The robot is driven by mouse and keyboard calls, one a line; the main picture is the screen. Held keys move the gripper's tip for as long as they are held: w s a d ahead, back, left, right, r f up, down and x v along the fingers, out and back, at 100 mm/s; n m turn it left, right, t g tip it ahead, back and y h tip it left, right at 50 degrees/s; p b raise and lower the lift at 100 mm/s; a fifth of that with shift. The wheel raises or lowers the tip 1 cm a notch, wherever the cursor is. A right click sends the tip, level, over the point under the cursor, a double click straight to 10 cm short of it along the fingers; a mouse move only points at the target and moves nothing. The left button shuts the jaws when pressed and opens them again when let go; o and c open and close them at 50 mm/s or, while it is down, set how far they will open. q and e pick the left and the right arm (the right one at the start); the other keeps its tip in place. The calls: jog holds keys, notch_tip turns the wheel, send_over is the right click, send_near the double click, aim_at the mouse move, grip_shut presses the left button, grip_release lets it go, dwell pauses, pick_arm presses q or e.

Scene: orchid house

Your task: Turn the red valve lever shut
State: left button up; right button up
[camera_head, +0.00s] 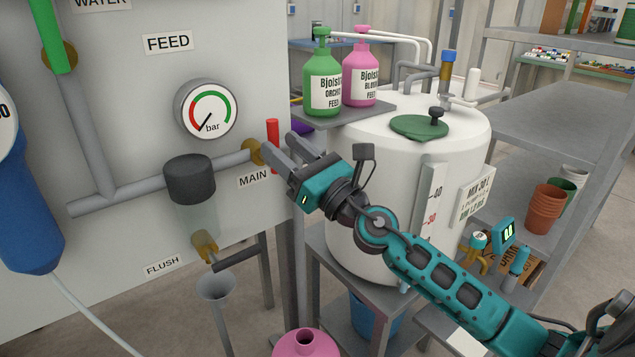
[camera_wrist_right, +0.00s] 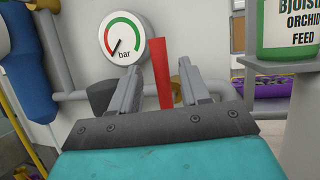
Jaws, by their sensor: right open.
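The red valve lever (camera_head: 273,143) stands upright on the brass valve of the grey pipe, beside the MAIN label (camera_head: 254,181). In the right wrist view the red lever (camera_wrist_right: 161,73) shows between the two fingers. My right gripper (camera_head: 281,147) is open, with its fingers pointing at the lever. In the right wrist view the fingers of my right gripper (camera_wrist_right: 162,85) stand apart on either side of it; I cannot tell whether either touches it. The brass valve body (camera_wrist_right: 177,90) is partly hidden behind the right finger. My left gripper does not show.
A pressure gauge (camera_head: 207,109) is on the panel above the pipe (camera_head: 125,197). A dark-capped filter bowl (camera_head: 191,180) hangs left of the lever. Green (camera_head: 322,78) and pink (camera_head: 360,75) bottles stand on a shelf behind the gripper. A white tank (camera_head: 377,149) stands behind my right arm.

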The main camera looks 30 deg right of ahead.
pick_arm(q)
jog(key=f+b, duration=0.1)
jog(key=b, duration=0.1)
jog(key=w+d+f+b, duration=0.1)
jog(key=b, duration=0.1)
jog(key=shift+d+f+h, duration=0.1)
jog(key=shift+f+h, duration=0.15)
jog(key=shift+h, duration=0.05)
pick_arm(e)
jog(key=v, duration=0.9)
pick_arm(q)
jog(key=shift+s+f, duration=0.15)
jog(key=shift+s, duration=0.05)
pick_arm(e)
jog(key=shift+f, duration=0.1)
